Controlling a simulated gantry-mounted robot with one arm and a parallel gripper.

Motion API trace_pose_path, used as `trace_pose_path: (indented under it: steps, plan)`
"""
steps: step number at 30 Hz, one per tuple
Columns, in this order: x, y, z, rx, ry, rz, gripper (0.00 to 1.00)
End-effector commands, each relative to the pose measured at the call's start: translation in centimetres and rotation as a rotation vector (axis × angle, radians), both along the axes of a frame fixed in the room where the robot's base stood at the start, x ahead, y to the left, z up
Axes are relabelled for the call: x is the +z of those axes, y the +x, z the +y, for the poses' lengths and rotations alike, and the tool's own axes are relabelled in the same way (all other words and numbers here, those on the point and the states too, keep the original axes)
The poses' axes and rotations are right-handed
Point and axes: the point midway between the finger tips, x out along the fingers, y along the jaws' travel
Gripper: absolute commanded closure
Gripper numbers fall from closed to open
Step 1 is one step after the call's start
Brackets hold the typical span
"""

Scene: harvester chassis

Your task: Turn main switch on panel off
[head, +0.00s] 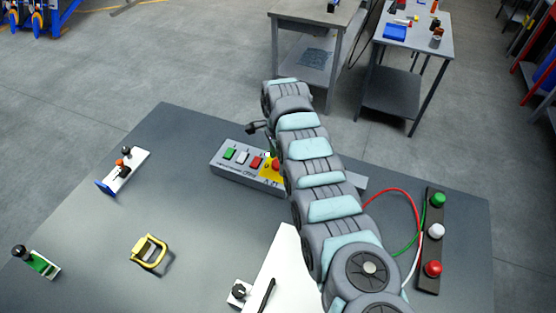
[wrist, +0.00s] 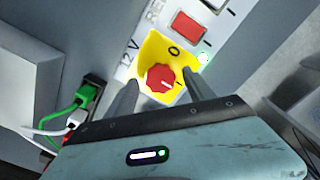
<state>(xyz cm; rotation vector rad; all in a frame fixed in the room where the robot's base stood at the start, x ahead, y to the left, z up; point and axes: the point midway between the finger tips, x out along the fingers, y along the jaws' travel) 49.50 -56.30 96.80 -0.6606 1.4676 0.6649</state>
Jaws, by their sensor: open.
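The panel (head: 226,167) is a long grey box on the table, partly hidden by my arm in the head view. Its main switch is a red knob (wrist: 159,77) on a yellow plate (wrist: 150,52), and it shows beside my arm in the head view (head: 276,165). An "O" is printed above the knob and a line mark to its right. A pale mark on the knob seems to point toward that line. My gripper (wrist: 160,80) is open, with one finger on each side of the knob. Contact with the knob cannot be told.
Green, white and red buttons (head: 256,162) sit left of the switch on the panel.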

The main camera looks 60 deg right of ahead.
Motion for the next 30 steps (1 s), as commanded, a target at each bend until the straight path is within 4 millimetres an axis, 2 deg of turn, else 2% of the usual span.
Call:
trace_pose_path:
  steps: [10,30]
  plan:
    - [-0.27,0.05,-0.03,0.0,-0.002,-0.002,0.38]
    - [-0.24,0.07,-0.02,0.001,-0.002,-0.002,0.93]
